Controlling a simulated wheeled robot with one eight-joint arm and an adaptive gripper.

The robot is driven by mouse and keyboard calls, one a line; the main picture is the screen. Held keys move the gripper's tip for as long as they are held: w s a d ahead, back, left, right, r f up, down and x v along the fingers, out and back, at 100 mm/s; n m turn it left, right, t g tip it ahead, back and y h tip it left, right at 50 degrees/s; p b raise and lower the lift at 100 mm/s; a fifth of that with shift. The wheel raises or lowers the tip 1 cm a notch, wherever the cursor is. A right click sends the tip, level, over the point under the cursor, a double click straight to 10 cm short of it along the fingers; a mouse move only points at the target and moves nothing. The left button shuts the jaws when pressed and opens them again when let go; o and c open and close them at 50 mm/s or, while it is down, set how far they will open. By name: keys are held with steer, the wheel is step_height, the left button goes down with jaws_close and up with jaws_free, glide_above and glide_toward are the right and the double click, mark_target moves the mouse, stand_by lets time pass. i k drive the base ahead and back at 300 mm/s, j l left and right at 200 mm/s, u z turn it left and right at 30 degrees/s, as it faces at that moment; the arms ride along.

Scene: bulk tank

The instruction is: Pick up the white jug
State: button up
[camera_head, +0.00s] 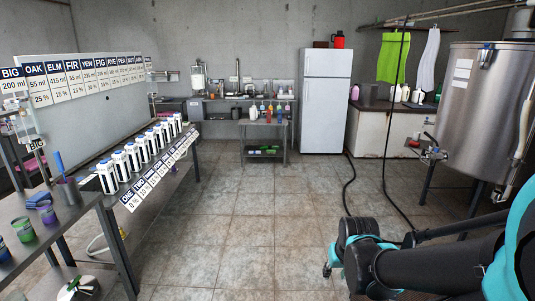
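Small white jug-like containers (405,93) stand on the counter at the right, below a green and a white towel. They are too small to tell which one is the white jug. A white bottle or jug (418,96) stands just right of them, beside dark items. My arm, black and teal, reaches in from the lower right, well in front of the counter. Its links bend back out of the picture, and my gripper is not seen.
A table (108,207) with a row of white cartons runs along the left. A white refrigerator (326,100) stands at the back, left of the counter (372,133). A steel tank (480,110) and a hanging black hose (391,120) are at the right. The tiled middle floor is clear.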

mark_target(253, 111)
steer(key=i+j+u, duration=0.1)
steer(key=i+j, duration=0.2)
steer(key=j, duration=0.2)
steer(key=i+j+u, duration=0.1)
steer(key=i+j, duration=0.2)
steer(key=j, duration=0.15)
steer(key=i+j+u, duration=0.1)
steer(key=i+j, duration=0.2)
steer(key=j, duration=0.15)
steer(key=i+z, duration=0.1)
steer(key=i, duration=0.5)
steer(key=i+j+z, duration=0.1)
steer(key=i, duration=0.5)
steer(key=i+j+z, duration=0.1)
steer(key=i, duration=0.45)
steer(key=i+z, duration=0.2)
steer(key=i, duration=0.4)
steer(key=i+z, duration=0.2)
steer(key=i, duration=0.45)
steer(key=i+j+z, duration=0.2)
steer(key=i, duration=0.4)
steer(key=i+l+u, duration=0.2)
steer(key=i, duration=0.3)
steer(key=i+l+u, duration=0.2)
steer(key=i, duration=0.25)
steer(key=i+l+u, duration=0.2)
steer(key=i, duration=0.25)
